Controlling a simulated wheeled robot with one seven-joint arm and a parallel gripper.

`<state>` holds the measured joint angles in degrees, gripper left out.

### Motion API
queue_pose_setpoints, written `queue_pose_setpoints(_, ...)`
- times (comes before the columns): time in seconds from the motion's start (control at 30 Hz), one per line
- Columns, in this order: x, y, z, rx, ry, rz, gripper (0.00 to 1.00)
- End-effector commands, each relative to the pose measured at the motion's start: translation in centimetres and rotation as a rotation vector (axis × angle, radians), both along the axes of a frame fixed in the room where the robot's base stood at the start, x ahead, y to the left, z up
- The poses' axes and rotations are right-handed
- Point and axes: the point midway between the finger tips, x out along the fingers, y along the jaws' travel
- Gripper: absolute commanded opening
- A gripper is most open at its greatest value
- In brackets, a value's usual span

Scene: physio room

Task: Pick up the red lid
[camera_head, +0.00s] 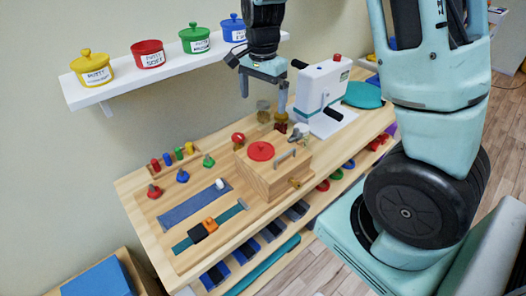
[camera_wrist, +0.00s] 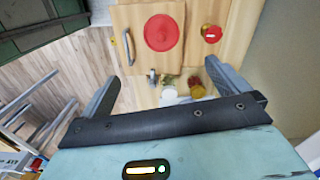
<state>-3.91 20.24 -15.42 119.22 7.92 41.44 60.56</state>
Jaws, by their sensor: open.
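A round red lid-like disc (camera_head: 261,151) lies flat on top of a wooden box (camera_head: 286,178) on the workbench. It also shows in the wrist view (camera_wrist: 161,32), at the top centre beyond the fingers. A red pot (camera_head: 148,55) stands on the wall shelf, with no knob visible on top, unlike its neighbours. A smaller red round piece (camera_head: 238,138) with a pale mark sits beside the box. My gripper (camera_head: 264,97) is open and empty, pointing down above the back of the bench, behind and above the box. Its two fingers are apart in the wrist view (camera_wrist: 160,80).
Small jars (camera_head: 281,121) stand below my gripper, beside a white device (camera_head: 321,85). The box has a metal handle (camera_head: 285,155). A wall shelf (camera_head: 115,88) with yellow, green and blue pots is to the left. Pegs and strap boards occupy the bench's left part.

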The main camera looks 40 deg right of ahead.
Motion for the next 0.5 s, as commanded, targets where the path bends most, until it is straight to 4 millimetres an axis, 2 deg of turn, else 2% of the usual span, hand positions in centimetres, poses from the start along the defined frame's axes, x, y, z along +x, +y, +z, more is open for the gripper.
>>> queue_pose_setpoints(0.5, -0.1, 0.2, -9.8, 0.002, 0.006, 0.003, 1.0)
